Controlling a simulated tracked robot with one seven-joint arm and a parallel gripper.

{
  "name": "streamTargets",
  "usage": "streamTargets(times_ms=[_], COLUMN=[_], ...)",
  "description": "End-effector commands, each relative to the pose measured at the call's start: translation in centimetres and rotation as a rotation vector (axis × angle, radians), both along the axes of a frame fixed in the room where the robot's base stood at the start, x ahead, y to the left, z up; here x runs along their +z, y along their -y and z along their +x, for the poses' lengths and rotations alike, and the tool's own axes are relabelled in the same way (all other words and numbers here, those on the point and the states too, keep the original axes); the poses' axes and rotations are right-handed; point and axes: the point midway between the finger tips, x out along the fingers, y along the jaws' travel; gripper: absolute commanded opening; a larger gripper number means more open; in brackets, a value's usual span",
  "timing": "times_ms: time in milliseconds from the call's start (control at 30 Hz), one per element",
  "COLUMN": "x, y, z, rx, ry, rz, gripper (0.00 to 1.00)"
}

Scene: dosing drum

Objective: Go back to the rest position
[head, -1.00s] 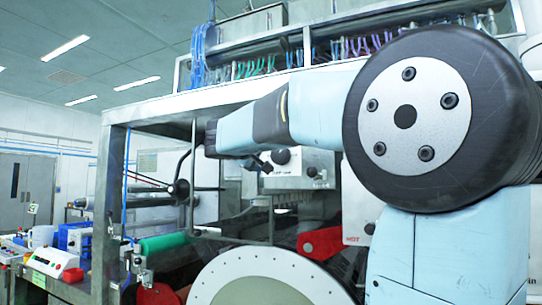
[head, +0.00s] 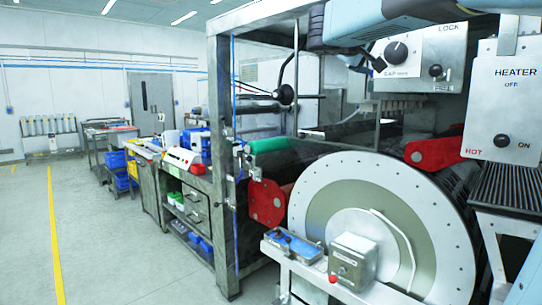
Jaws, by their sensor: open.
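My light-blue arm (head: 385,18) crosses the top of the head view and runs left to a dark wrist part (head: 316,28). A small dark tip, which looks like my gripper (head: 376,63), shows below the arm. Most of the gripper is hidden, and I see nothing held. The large pale drum (head: 380,226) stands below and apart from the arm.
A HEATER box (head: 512,100) is at right. A metal post (head: 222,165) frames the machine. A blue tray (head: 292,244) and a grey box with a red button (head: 353,262) sit before the drum. Open floor (head: 110,230) lies left, past workbenches.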

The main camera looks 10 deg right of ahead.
Motion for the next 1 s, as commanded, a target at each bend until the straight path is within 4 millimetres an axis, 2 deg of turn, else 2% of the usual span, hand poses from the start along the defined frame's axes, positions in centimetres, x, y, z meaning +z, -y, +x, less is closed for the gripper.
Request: streamTargets(times_ms=[67, 167, 367, 500, 700, 800, 900, 1000], x=[-1.8, -5.7, -15.0, -21.2, -29.1, -32.3, -34.5, -35.8], y=[0.2, 0.4, -0.2, -1.7, -4.9, -6.7, -8.2, -9.2], z=[-1.3, -3.7, -9.5, -13.7, -19.6, -22.0, -23.8, -24.9], rx=[0.002, 0.007, 0.036, 0.065, 0.118, 0.145, 0.168, 0.185], ry=[-0.032, -0.097, -0.238, -0.315, -0.395, -0.419, -0.429, -0.434], rz=[0.05, 0.156, 0.419, 0.613, 0.893, 1.02, 1.121, 1.187], gripper=[0.97, 0.97, 0.97, 0.97, 0.97, 0.97, 0.97, 0.97])
